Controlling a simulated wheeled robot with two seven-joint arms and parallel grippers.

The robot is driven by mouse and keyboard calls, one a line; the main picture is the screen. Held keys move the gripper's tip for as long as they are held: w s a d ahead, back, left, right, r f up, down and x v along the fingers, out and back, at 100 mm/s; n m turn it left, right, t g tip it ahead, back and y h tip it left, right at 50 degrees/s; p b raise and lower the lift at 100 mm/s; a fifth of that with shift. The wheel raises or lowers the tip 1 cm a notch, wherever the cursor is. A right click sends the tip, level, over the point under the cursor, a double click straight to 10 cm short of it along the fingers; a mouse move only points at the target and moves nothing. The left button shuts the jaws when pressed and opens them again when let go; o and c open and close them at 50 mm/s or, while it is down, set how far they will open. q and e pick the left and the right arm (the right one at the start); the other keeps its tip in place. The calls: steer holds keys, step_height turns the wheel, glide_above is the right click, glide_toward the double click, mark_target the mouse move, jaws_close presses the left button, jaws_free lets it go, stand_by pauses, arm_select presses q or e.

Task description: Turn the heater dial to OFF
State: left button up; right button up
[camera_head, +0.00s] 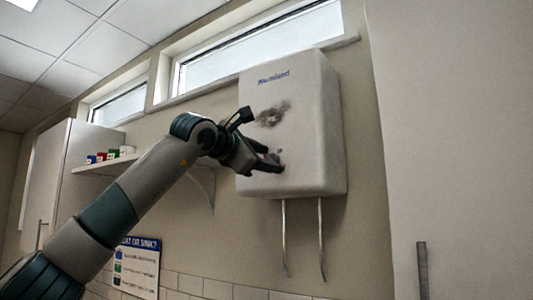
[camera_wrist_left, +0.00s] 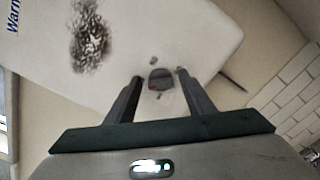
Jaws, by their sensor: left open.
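The heater (camera_head: 310,130) is a white box on the wall with blue lettering at its top and a dark scorched patch on its front. I cannot tell the dial's setting. In the head view the fingers hide the dial. My right gripper is not in view.
Two metal pipes (camera_head: 321,240) hang below the heater. A shelf (camera_head: 100,166) with small coloured pots is at the left, above a wall poster (camera_head: 137,268). Windows (camera_head: 265,50) run above the heater. A tall pale panel (camera_head: 450,130) with a handle stands at the right.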

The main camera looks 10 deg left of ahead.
arm_select(q)
steer(key=c, duration=1)
steer(key=shift+f, duration=0.1)
steer(key=shift+n+b, duration=1.35)
steer(key=shift+n, duration=0.15)
steer(key=n+b, duration=0.2)
steer(key=n, duration=0.2)
steer(key=shift+w+a+b, duration=0.1)
steer(key=shift+b, duration=0.25)
steer(key=n+b, duration=0.2)
steer(key=n, duration=0.4)
steer(key=shift+a+n+b, duration=0.1)
steer(key=shift+n+b, duration=0.2)
steer(key=shift+b, duration=0.1)
steer(key=shift+n+b, duration=0.4)
steer(key=shift+n, duration=0.7)
steer(key=shift+a+r, duration=0.1)
steer(key=shift+r, duration=0.1)
